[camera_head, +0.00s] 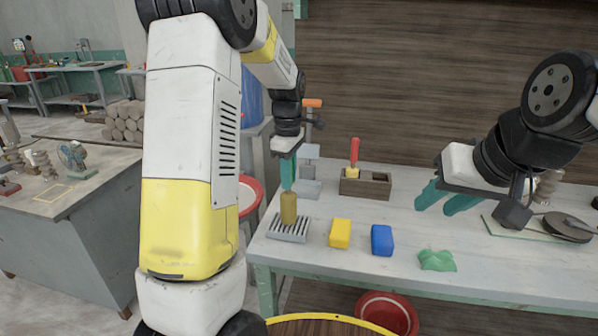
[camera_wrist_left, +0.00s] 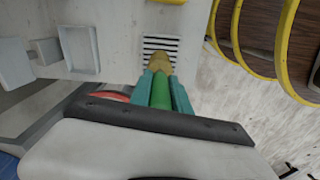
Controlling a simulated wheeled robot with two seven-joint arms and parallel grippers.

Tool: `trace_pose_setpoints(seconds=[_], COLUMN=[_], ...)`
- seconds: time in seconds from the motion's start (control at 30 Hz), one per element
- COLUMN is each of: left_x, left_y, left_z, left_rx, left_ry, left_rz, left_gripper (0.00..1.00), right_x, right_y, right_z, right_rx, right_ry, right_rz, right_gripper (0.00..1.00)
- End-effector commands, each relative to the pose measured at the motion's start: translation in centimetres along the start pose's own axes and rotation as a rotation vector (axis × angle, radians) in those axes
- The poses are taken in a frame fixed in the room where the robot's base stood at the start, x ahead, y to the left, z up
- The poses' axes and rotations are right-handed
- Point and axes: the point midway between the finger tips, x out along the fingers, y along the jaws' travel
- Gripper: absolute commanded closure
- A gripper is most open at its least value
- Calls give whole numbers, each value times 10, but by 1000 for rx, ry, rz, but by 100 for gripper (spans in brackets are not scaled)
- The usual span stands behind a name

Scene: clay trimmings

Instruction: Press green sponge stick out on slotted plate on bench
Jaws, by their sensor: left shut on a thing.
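The sponge stick has a green handle, seen in the left wrist view (camera_wrist_left: 161,92), and a yellow-brown sponge end (camera_head: 288,208) pointing down. My left gripper (camera_head: 288,172) is shut on the handle, which its teal fingers partly hide. The slotted plate (camera_head: 279,233) is a light grey grille at the bench's left front corner; it also shows in the left wrist view (camera_wrist_left: 160,43). The sponge end stands roughly upright over the plate, its lower end at or very near the slats; contact is unclear. My right gripper (camera_head: 438,206) is open and empty above the bench (camera_head: 330,278).
A yellow block (camera_head: 340,233), a blue block (camera_head: 382,240) and a green lump (camera_head: 437,261) lie right of the plate. A wooden box (camera_head: 377,187) holding a red-handled tool (camera_head: 354,152) stands behind. A round dark tool (camera_head: 568,228) lies at right.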

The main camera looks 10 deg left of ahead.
Motion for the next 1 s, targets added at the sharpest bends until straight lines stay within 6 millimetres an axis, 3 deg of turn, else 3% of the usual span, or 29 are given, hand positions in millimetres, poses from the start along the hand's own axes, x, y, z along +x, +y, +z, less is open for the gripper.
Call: trace_pose_setpoints(seconds=[1.0], left_x=[8], left_y=[0], left_z=[0], left_rx=[0], left_ry=[0], left_rz=[0], left_gripper=[100], right_x=[0], right_y=[0], right_z=[0], right_rx=[0], right_ry=[0], right_rz=[0], right_gripper=[64])
